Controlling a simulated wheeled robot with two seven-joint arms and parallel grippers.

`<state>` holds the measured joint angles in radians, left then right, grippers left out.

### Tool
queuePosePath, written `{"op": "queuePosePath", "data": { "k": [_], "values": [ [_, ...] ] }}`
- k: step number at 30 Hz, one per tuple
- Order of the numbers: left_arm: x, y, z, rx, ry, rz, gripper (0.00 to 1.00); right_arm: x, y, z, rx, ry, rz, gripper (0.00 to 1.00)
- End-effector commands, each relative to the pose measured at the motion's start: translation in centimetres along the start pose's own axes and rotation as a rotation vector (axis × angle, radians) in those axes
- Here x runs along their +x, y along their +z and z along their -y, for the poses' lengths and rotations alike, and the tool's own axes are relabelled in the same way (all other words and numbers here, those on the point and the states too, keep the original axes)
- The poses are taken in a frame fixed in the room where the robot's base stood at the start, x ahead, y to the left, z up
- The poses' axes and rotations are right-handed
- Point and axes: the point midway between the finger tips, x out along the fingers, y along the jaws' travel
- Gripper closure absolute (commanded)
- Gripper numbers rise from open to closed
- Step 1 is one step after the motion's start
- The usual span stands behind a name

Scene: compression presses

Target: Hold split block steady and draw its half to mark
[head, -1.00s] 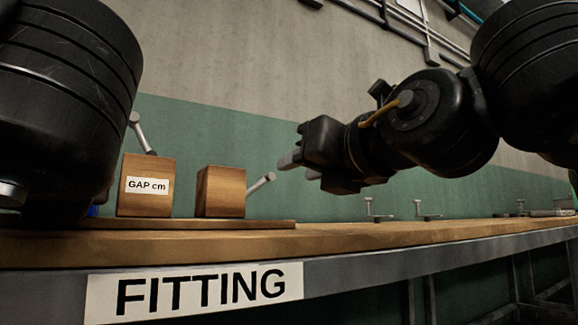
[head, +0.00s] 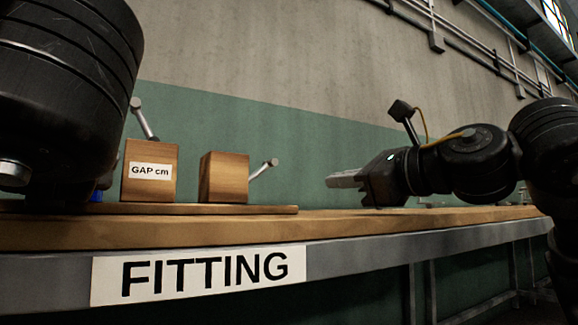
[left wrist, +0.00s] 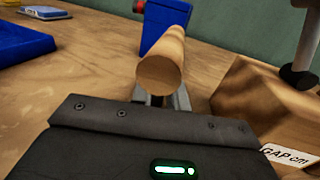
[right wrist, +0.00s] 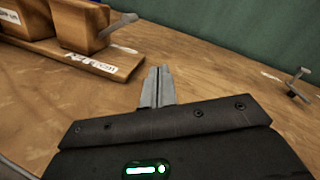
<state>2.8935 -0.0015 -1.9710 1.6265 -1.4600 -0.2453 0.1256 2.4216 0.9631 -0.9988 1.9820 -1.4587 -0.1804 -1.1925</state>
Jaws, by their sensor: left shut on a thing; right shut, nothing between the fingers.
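The split block stands on a wooden base board (head: 60,207) as two separate wooden halves with a gap between them. The left half (head: 150,187) carries a "GAP cm" label and a grey peg handle (head: 143,120). The right half (head: 224,178) has a grey handle (head: 263,168) slanting up to the right. In the left wrist view my left gripper (left wrist: 165,98) is shut on a round wooden bar (left wrist: 160,75), beside the labelled half (left wrist: 262,105). My right gripper (head: 332,180) is shut and empty, to the right of the right half's handle and apart from it.
A small metal fixture (right wrist: 297,85) stands on the bench at right. The bench around my right gripper is mostly clear.

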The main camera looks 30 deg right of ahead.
Motion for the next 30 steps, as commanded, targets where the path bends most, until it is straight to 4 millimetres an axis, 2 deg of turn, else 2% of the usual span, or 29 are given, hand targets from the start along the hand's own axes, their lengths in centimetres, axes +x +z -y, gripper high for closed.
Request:
{"op": "queuePosePath", "data": {
  "k": [6,12,16,23,26,30],
  "values": [
    [0.0,0.0,0.0,0.000,0.000,0.000,1.00,-2.0,1.1,1.2,-0.461,-0.023,0.059,1.00],
    [0.0,0.0,0.0,0.000,0.000,0.000,1.00,-2.1,1.3,1.1,-0.766,-0.031,0.060,1.00],
    [0.0,0.0,0.0,0.000,0.000,0.000,1.00,-2.1,1.3,1.1,-0.865,-0.033,0.059,1.00],
    [0.0,0.0,0.0,0.000,0.001,0.000,1.00,-1.9,1.3,1.1,-0.900,-0.033,0.058,1.00],
    [0.0,0.0,0.0,0.000,0.001,0.000,1.00,-1.3,1.3,1.1,-0.899,-0.032,0.058,1.00],
    [0.0,0.0,0.0,0.000,0.001,0.000,1.00,0.8,1.3,1.0,-0.896,-0.029,0.056,1.00]
  ]
}}
